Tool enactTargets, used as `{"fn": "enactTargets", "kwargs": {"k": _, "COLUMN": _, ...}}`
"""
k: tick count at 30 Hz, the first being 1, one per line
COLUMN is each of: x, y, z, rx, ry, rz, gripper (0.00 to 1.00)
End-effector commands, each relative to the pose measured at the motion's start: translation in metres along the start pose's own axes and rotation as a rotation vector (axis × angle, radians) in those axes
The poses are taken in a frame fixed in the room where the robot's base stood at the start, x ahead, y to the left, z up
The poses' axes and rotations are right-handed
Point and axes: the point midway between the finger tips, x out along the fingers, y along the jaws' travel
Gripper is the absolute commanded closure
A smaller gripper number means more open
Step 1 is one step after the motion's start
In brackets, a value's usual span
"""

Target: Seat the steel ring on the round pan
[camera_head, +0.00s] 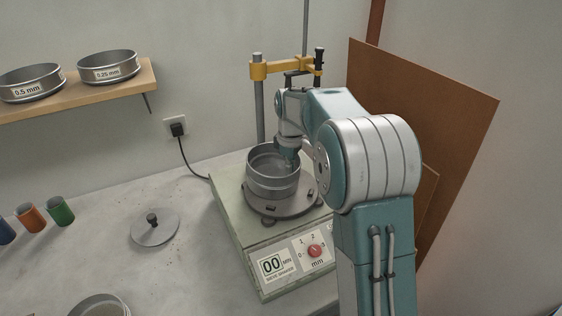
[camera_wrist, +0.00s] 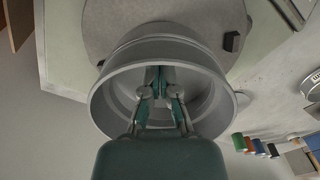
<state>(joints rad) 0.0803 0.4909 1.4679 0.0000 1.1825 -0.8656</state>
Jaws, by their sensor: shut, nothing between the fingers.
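The steel ring (camera_head: 266,181) is an open grey metal cylinder on top of the round pan (camera_head: 272,195), on the shaker's round plate. In the wrist view the ring's rim (camera_wrist: 104,92) faces me, and the lower wall of the stack (camera_wrist: 160,33) shows behind it. The two look roughly in line; the seam is too small to tell whether they meet evenly all round. My gripper (camera_head: 289,163) points down inside the ring's opening. In the wrist view its fingers (camera_wrist: 158,76) are together and empty. I cannot tell whether they touch the inside.
The shaker (camera_head: 235,220) has a display and red knob in front. A yellow clamp (camera_head: 262,71) on a post stands behind. A lid (camera_head: 155,227), coloured cups (camera_head: 31,217) and another round vessel (camera_head: 98,306) lie left. Sieves (camera_head: 108,66) sit on a shelf.

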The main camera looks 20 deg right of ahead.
Motion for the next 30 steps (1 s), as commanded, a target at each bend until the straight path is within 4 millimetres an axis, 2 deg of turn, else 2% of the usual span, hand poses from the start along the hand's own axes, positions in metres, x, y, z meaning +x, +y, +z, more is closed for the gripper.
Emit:
{"fn": "enactTargets", "kwargs": {"k": 13, "x": -0.001, "y": 0.0, "z": 0.007, "rx": 0.001, "ry": 0.0, "rz": 0.0, "gripper": 1.0}}
{"fn": "enactTargets", "kwargs": {"k": 19, "x": -0.001, "y": 0.0, "z": 0.024, "rx": 0.001, "ry": 0.0, "rz": 0.0, "gripper": 1.0}}
{"fn": "enactTargets", "kwargs": {"k": 30, "x": -0.005, "y": 0.0, "z": 0.023, "rx": 0.0, "ry": 0.001, "rz": 0.001, "gripper": 1.0}}
